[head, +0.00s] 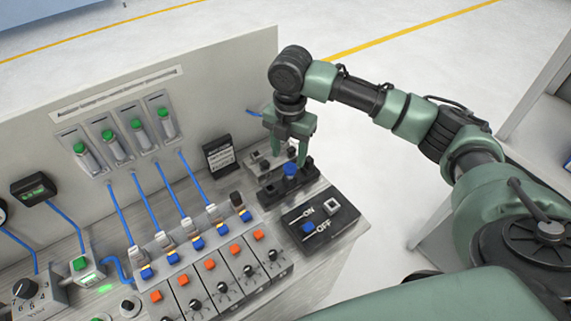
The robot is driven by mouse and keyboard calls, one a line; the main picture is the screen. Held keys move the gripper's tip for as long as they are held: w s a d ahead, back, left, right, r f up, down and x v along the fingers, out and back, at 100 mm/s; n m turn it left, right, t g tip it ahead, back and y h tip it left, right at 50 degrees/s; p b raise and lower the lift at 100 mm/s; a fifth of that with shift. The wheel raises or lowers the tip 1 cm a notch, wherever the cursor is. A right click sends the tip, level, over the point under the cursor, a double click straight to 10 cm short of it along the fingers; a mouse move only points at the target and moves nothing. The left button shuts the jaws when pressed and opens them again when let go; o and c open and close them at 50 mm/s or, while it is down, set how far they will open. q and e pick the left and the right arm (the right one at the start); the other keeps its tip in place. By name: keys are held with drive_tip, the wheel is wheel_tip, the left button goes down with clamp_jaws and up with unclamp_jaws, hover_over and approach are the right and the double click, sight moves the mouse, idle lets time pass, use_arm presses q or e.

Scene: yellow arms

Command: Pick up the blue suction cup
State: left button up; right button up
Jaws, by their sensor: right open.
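The blue suction cup (290,169) is a small blue round piece on top of a black block at the right end of the console. My right gripper (289,161) points down just above it, its green fingers apart on the left and right of the blue piece. The fingers are open, and I cannot tell whether they touch it. Part of the cup's surroundings is hidden behind the fingers. My left gripper is not in view.
A black ON/OFF switch box (322,217) sits in front of the cup. A small black sign (218,155) stands to its left. Rows of orange buttons, blue hoses and green-capped cylinders (113,144) fill the console's left. A pale panel (150,95) rises behind.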

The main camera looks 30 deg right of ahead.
sight(290, 168)
drive_tip(key=f, duration=0.1)
drive_tip(key=s+f+p, duration=0.1)
drive_tip(key=f, duration=0.3)
drive_tip(key=shift+w+f+p, duration=0.25)
drive_tip(key=shift+f+p, duration=0.05)
drive_tip(key=shift+p, duration=0.1)
drive_tip(key=shift+f, duration=0.4)
drive_tip(key=shift+d, duration=0.1)
drive_tip(key=c, duration=1)
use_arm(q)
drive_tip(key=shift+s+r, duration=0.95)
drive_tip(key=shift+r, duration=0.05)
use_arm(e)
clamp_jaws()
drive_tip(key=shift+r, duration=0.1)
